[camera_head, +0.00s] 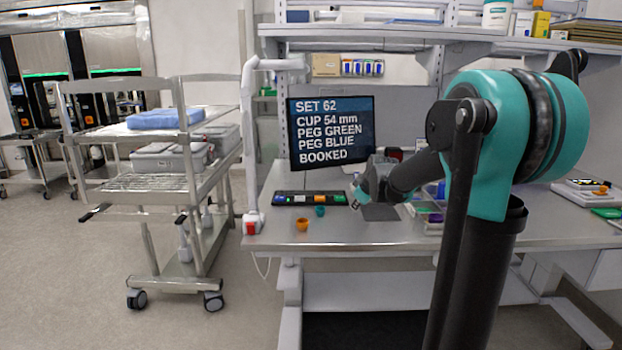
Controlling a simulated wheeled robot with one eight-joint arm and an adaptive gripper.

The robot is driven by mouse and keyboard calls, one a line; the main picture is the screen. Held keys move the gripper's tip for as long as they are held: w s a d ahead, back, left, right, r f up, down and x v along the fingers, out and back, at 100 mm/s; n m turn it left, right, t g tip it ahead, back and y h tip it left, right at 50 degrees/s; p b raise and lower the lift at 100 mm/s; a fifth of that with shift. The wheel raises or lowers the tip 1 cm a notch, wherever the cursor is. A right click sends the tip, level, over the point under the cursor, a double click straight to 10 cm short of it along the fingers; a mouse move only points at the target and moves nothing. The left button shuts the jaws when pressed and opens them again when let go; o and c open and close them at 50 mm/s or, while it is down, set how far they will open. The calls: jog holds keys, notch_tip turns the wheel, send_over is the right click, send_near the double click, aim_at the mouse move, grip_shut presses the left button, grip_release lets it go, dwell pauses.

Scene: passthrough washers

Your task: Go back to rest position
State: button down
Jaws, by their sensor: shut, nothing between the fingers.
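My gripper (357,197) is at the end of my arm, which reaches in from the right over the grey workbench (335,237). It looks small and is partly hidden by the arm, but its fingers appear closed with nothing between them. It is near the right end of a dark strip with coloured blocks (305,198). An orange cup (302,224) and a teal cup (320,211) stand on the bench to the left of the gripper, apart from it.
A screen (331,132) reads "SET 62, CUP 54 mm, PEG GREEN, PEG BLUE, BOOKED". Clear bins (434,220) lie right of the gripper, partly behind my arm. A wire cart (140,181) stands left. A shelf (400,33) runs above. The bench front is clear.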

jog(key=s+d+f+m+g, duration=0.1)
jog(key=s+f+m, duration=0.2)
jog(key=s, duration=0.9)
jog(key=s+d+f+m+g+h, duration=0.1)
jog(key=s+f+m, duration=0.2)
jog(key=s+f, duration=0.5)
jog(key=s+d+f+m+g, duration=0.1)
jog(key=s+f, duration=0.5)
jog(key=s, duration=0.9)
jog(key=m+g, duration=0.1)
jog(key=m, duration=0.1)
jog(key=shift+s+d+f+m+h, duration=0.25)
jog(key=shift+s+f+m+h, duration=0.05)
jog(key=shift+f+m, duration=0.1)
